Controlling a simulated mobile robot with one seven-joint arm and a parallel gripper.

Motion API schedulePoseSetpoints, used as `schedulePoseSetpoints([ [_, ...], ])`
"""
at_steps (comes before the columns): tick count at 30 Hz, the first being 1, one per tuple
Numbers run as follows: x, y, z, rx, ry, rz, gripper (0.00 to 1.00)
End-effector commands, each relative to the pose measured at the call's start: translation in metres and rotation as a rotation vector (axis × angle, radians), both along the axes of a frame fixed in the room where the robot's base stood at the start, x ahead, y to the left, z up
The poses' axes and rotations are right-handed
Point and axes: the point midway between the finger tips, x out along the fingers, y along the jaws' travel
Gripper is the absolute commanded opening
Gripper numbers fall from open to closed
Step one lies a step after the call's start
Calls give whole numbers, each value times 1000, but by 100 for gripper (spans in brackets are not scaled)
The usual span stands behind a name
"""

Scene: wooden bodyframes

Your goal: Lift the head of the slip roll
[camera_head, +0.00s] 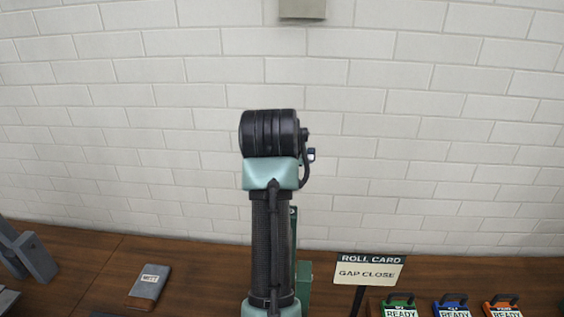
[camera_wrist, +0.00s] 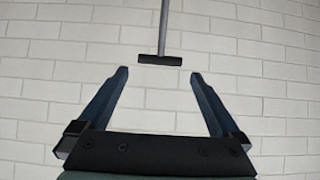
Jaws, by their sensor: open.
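My gripper (camera_wrist: 159,75) is open and empty in the wrist view. Its two fingers point at the white brick wall, with nothing between them. In the head view my raised arm stands in the middle and hides what is behind it; the gripper itself cannot be made out there. A green machine part (camera_head: 303,283) shows just right of my arm on the bench. It may belong to the slip roll, but most of it is hidden. The head of the slip roll cannot be made out in either view.
A sign reading "ROLL CARD, GAP CLOSE" (camera_head: 369,270) stands on the wooden bench (camera_head: 210,275). Green (camera_head: 399,306), blue (camera_head: 452,307) and orange (camera_head: 502,306) "READY" items are right. A grey block (camera_head: 150,282) lies left. A dark bar on a rod (camera_wrist: 160,60) is ahead of the fingers.

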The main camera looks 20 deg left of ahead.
Motion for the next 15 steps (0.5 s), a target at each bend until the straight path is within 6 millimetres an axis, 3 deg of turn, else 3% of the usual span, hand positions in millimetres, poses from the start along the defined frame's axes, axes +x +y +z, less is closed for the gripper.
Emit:
schedulePoseSetpoints([
  [7, -29, -9, 22, 1, -2, -1, 100],
  [15, -38, -11, 30, 0, 1, -1, 100],
])
